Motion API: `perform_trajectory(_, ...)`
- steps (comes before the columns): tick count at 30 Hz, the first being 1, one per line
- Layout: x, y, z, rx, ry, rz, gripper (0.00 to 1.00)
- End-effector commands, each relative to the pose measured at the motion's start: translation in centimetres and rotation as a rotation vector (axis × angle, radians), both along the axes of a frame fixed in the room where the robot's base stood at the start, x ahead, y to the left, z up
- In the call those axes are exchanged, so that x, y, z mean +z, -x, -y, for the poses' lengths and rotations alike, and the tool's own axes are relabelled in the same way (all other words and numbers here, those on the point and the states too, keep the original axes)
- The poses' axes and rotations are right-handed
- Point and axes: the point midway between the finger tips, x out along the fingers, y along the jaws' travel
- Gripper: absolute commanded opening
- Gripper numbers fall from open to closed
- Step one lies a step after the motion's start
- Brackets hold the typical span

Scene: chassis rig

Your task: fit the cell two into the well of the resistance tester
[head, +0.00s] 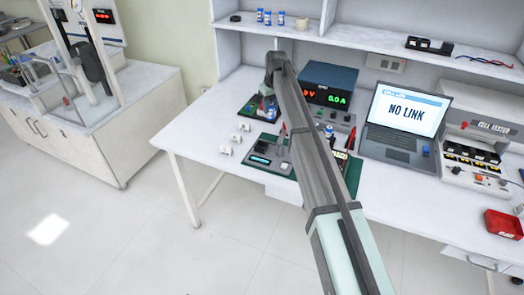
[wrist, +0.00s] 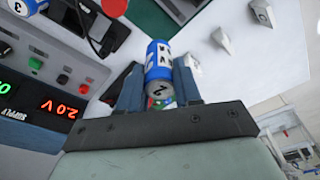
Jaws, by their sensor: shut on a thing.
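My gripper (wrist: 158,72) is shut on a blue and white cell (wrist: 158,54), with one finger on each side of it. A "2" shows on the cell's near end. In the head view my gripper (head: 265,107) is small and partly hidden at the far end of my arm, above the back left of the bench. A dark instrument with a small display (head: 261,160), which may be the resistance tester, lies on the green mat nearer the front. Its well cannot be made out. A cell marked 3 (wrist: 22,7) shows at the wrist view's upper left corner.
The power supply (head: 330,84) stands behind and right of my gripper; its red display (wrist: 67,108) shows in the wrist view. Small white parts (head: 225,151) lie left of the mat. A laptop (head: 402,115) and cell tester (head: 482,150) stand to the right.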

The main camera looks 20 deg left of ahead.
Motion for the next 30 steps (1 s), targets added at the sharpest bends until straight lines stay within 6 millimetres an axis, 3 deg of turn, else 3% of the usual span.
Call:
perform_trajectory(1,0.0,2.1,-0.8,0.020,0.001,0.002,0.00)
perform_trajectory(4,0.1,5.0,-1.9,0.040,0.002,0.006,0.00)
perform_trajectory(9,0.0,8.2,-0.7,-0.009,0.007,0.006,0.00)
perform_trajectory(20,-0.8,8.5,-0.2,-0.149,0.003,-0.011,0.00)
perform_trajectory(30,-5.7,8.5,-0.2,-0.150,0.004,-0.012,0.00)
